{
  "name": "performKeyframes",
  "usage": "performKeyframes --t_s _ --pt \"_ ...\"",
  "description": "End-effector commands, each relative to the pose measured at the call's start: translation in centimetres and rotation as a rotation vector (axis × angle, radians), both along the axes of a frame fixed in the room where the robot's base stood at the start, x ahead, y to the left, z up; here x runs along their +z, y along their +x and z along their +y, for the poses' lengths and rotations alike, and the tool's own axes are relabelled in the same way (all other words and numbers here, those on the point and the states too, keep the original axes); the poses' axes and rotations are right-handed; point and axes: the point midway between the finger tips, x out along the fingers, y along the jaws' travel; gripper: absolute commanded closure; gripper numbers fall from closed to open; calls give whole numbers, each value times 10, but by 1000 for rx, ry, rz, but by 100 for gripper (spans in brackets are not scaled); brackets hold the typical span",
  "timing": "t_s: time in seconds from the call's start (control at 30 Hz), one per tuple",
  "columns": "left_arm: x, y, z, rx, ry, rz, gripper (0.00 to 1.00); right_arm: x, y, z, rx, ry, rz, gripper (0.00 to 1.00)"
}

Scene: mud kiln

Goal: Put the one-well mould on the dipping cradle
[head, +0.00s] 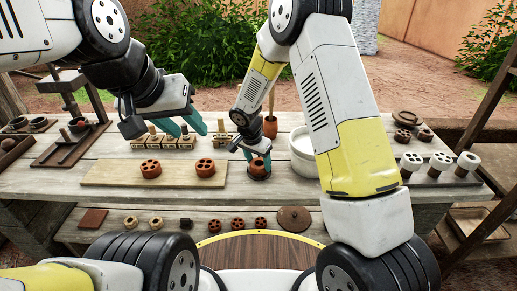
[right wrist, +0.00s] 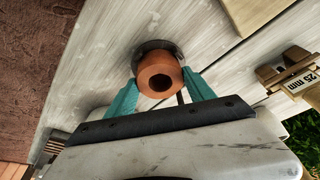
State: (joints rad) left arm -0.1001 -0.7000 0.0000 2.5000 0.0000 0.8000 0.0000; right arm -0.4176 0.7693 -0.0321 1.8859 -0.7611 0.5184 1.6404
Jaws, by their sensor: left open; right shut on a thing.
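The one-well mould (head: 259,166) is a small terracotta cylinder with a single round hole. In the right wrist view the mould (right wrist: 158,76) sits between the teal fingers of my right gripper (head: 254,153), which is shut on it. The dipping cradle (head: 259,177) is a dark round piece directly under the mould. In the right wrist view the dark rim of the cradle (right wrist: 151,46) shows behind the mould. I cannot tell whether the mould rests fully on it. My left gripper (head: 190,127) is open and empty, above the wooden blocks on the left.
A pale board (head: 110,173) carries two terracotta moulds with several wells (head: 151,168). Labelled wooden blocks (head: 179,142) stand behind it. A white bucket (head: 302,160) is close to the right of the cradle, and a terracotta pot (head: 270,127) is behind. White moulds (head: 440,161) stand far right.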

Motion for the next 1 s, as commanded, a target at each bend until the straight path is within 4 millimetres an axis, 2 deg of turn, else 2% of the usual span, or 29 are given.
performKeyframes --t_s 0.3,0.33,0.4,0.43,0.77,0.87,1.0 --pt "0 0 0 0 0 0 58 -2 0 0 0 0 -1 98" --pt "0 0 0 0 0 0 58 -2 0 0 0 0 -1 32" --pt "0 0 0 0 0 0 58 -2 0 0 0 1 -1 18" --pt "0 0 0 0 0 0 58 -2 0 0 0 1 -1 16" --pt "0 0 0 0 0 0 58 0 0 0 -1 0 -2 16" --pt "0 0 0 0 0 0 58 9 -1 2 1 1 -3 16" --pt "0 0 0 0 0 0 58 34 -6 5 0 3 -5 16"
